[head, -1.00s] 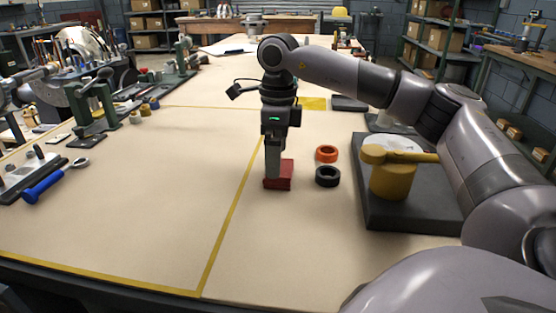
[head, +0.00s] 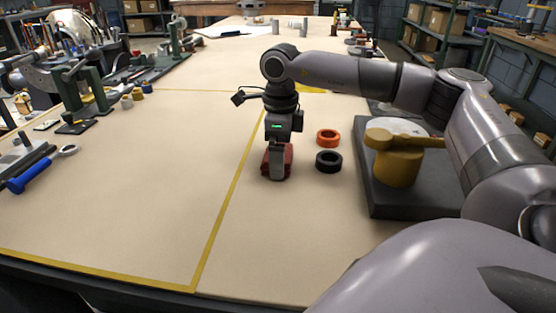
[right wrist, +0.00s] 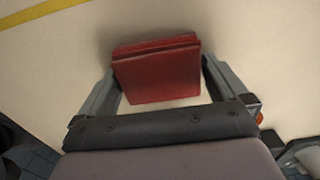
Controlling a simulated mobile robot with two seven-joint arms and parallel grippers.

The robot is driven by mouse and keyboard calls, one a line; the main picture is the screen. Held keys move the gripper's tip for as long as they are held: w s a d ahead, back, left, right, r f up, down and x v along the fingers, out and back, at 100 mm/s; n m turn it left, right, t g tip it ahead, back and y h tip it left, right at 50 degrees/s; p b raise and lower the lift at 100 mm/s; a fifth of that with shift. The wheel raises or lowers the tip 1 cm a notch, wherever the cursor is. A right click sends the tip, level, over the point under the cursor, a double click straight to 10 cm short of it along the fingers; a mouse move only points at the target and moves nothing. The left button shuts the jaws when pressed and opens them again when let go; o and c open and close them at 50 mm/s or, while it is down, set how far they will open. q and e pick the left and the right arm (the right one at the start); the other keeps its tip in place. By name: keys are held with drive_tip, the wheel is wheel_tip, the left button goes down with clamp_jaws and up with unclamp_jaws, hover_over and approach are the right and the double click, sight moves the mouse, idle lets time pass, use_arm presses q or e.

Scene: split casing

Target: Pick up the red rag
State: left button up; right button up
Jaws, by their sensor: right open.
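The red rag (head: 289,158), a folded block, lies on the workbench below my right arm. In the right wrist view the rag (right wrist: 157,72) sits between the two spread fingers, with pale bench visible beside it. My right gripper (head: 277,172) is open and low over the rag, pointing down. In the head view one finger hides the middle of the rag. The wrist view shows a narrow gap at the left finger and a little room at the right one. My left gripper is in neither view.
An orange ring (head: 328,138) and a black ring (head: 328,162) lie just right of the rag. Further right, a yellow mallet-like part (head: 397,165) stands on a dark plate (head: 400,208). The bench (head: 130,200) left of the gripper is clear, crossed by yellow tape.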

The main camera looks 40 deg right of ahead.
drive_tip(key=c, duration=0.7)
drive_tip(key=shift+r, duration=0.1)
wheel_tip(320, 180, up, 20)
drive_tip(key=p, duration=0.5)
